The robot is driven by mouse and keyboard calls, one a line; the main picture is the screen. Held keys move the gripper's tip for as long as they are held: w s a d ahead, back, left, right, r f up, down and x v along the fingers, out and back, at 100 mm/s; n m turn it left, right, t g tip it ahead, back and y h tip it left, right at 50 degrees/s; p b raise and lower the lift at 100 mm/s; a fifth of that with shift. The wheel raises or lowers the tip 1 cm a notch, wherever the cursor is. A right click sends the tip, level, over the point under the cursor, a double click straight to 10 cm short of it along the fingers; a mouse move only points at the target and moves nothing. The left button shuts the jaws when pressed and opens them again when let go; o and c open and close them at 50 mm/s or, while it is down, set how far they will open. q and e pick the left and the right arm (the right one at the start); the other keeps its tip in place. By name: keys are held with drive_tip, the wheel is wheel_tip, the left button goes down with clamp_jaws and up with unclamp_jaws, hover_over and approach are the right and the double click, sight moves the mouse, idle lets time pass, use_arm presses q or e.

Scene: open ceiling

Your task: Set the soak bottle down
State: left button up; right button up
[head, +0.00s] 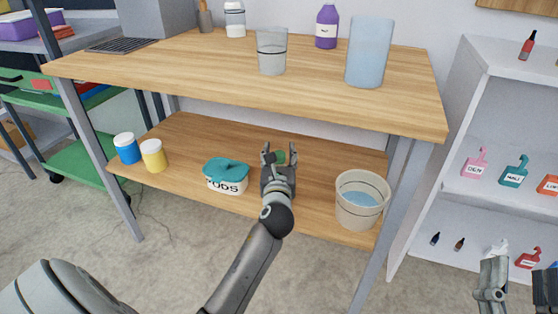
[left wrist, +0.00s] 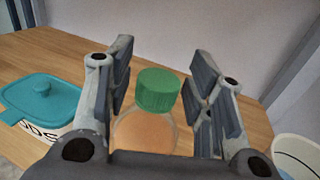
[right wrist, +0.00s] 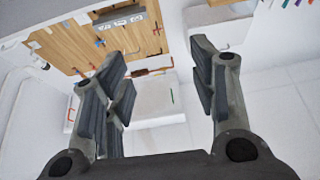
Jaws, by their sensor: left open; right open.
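A bottle with a green cap and a clear orange-tinted body (left wrist: 148,128) stands upright on the lower wooden shelf (head: 200,135). My right gripper (head: 518,275) is open and empty, away from the table at the lower right.
A teal-lidded PODS tub (head: 226,185) stands left of the bottle, and a bucket of water (head: 360,211) stands right. Blue (head: 127,152) and yellow jars (head: 153,160) are farther left. The upper tabletop (head: 190,62) overhangs the shelf. A white shelf unit (head: 458,100) stands right.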

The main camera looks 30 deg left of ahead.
use_arm(q)
drive_tip(key=p+v, duration=0.2)
drive_tip(key=v, duration=0.9)
drive_tip(key=s+d+r+n+t+h, duration=0.1)
drive_tip(key=s+d+n+h, duration=0.2)
drive_tip(key=n, duration=1)
drive_tip(key=s+d+r+n+h, duration=0.1)
drive_tip(key=s+d+n+h, duration=0.3)
drive_tip(key=d+n+h, duration=0.6)
drive_tip(key=d+n, duration=0.3)
drive_tip(key=d, duration=0.1)
drive_tip(key=shift+s+d+r+n+t+h, duration=0.25)
drive_tip(key=shift+d+r+n+t+h, duration=0.05)
drive_tip(key=shift+n+t, duration=0.1)
use_arm(e)
wheel_tip(320, 180, down, 9)
drive_tip(key=w+g+h, duration=0.1)
drive_tip(key=g+h, duration=0.1)
drive_tip(key=g, duration=0.3)
drive_tip(key=shift+w+d+f+g, duration=0.15)
drive_tip(key=shift+w+d+g, duration=0.15)
drive_tip(key=shift+d, duration=0.15)
